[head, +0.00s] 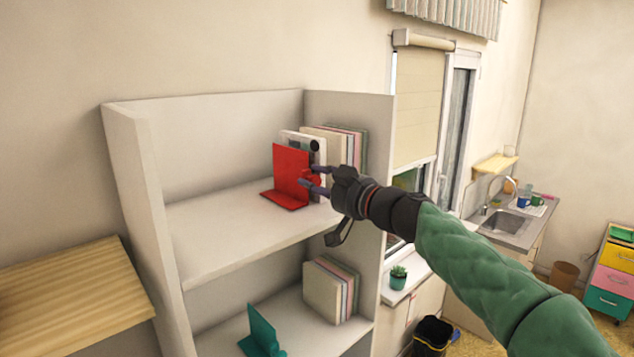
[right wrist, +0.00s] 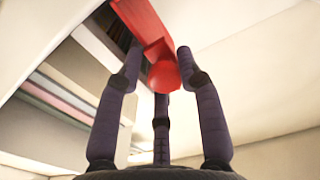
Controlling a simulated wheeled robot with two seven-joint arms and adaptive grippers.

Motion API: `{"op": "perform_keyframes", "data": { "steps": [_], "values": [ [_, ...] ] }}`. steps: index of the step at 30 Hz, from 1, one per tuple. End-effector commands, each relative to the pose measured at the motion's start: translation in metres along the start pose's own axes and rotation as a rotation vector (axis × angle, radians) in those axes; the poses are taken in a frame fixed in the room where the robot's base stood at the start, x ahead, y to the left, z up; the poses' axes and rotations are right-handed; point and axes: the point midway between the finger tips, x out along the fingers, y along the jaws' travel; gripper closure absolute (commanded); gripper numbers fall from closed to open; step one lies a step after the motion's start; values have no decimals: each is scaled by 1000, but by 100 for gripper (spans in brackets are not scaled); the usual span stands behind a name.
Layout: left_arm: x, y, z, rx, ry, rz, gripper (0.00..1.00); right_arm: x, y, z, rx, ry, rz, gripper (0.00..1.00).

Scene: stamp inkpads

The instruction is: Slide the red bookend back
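The red bookend (head: 290,165) stands upright on the upper shelf, its flat foot reaching left, just left of a row of books. A red knob (head: 314,175) sticks out on its right side. The bookend also shows in the right wrist view (right wrist: 143,18), with the knob (right wrist: 164,76) between my fingertips. My right gripper (head: 312,182) is at the knob with its fingers spread around it; it also shows in the right wrist view (right wrist: 160,70). Gaps show beside the knob, so the fingers look open; contact is unclear. My left gripper is out of view.
Books (head: 340,145) stand against the shelf unit's right wall (head: 378,130). The upper shelf (head: 220,230) is bare left of the bookend. Below are more books (head: 325,290) and a teal bookend (head: 262,330). A wooden surface (head: 70,295) is at the left.

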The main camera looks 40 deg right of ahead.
Motion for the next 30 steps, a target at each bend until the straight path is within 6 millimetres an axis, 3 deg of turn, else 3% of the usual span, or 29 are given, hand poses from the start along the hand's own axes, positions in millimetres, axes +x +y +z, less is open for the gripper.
{"op": "perform_keyframes", "data": {
  "steps": [5,18,30],
  "values": [
    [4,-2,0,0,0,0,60,1,-9,2,-1,-2,-6,100],
    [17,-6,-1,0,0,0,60,1,-64,2,1,-4,-9,100],
    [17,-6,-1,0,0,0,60,1,-67,1,1,-3,-6,100]
  ]
}}
